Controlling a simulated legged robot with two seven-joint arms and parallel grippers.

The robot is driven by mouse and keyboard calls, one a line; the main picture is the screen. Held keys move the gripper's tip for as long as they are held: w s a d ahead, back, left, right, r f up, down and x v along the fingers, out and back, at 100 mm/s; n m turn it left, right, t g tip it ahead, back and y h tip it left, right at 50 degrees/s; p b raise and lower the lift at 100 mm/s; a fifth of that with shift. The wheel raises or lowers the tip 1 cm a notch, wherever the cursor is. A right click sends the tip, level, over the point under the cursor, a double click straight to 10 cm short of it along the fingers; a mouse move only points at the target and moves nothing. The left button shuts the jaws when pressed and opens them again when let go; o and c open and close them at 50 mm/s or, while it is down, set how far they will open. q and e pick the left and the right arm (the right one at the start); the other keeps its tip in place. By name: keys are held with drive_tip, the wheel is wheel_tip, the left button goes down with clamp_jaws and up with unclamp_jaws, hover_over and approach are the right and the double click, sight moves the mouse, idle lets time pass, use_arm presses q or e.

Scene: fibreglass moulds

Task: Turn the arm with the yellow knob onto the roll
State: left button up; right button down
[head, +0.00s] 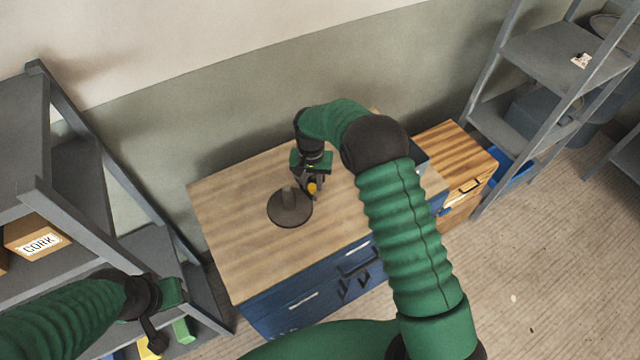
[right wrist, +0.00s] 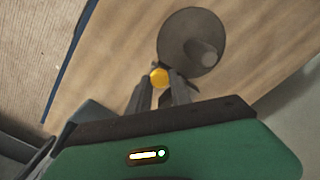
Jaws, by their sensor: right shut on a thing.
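A dark round roll stand (head: 289,208) with a short grey post stands on the wooden top of the blue cabinet; it also shows in the right wrist view (right wrist: 188,40). The yellow knob (head: 312,188) is at the stand's right edge, and it shows between my fingers in the right wrist view (right wrist: 159,77). My right gripper (head: 314,187) is shut on the yellow knob. The arm that carries the knob is mostly hidden by my fingers. No separate roll can be made out. My left gripper (head: 160,335) hangs at the lower left, away from the cabinet; its jaws are not clear.
The wooden worktop (head: 240,240) is clear left of the stand. A wooden drawer unit (head: 460,160) adjoins the cabinet at the right, beside a grey rack (head: 545,60).

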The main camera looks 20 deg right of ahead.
drive_tip(key=shift+w+a+f+m+b, duration=0.1)
drive_tip(key=shift+a+m+b, duration=0.1)
drive_tip(key=shift+a+m, duration=0.25)
drive_tip(key=shift+w+a+f+m+b, duration=0.1)
drive_tip(key=shift+a+m+b, duration=0.05)
drive_tip(key=shift+a+m, duration=0.3)
drive_tip(key=c, duration=1.5)
unclamp_jaws()
drive_tip(key=shift+o, duration=1.7)
drive_tip(key=shift+w+a+r, duration=0.1)
drive_tip(key=shift+r, duration=0.05)
wheel_tip(320, 180, up, 17)
drive_tip(key=b, duration=0.3)
drive_tip(key=shift+f, duration=0.2)
drive_tip(key=shift+w, duration=0.1)
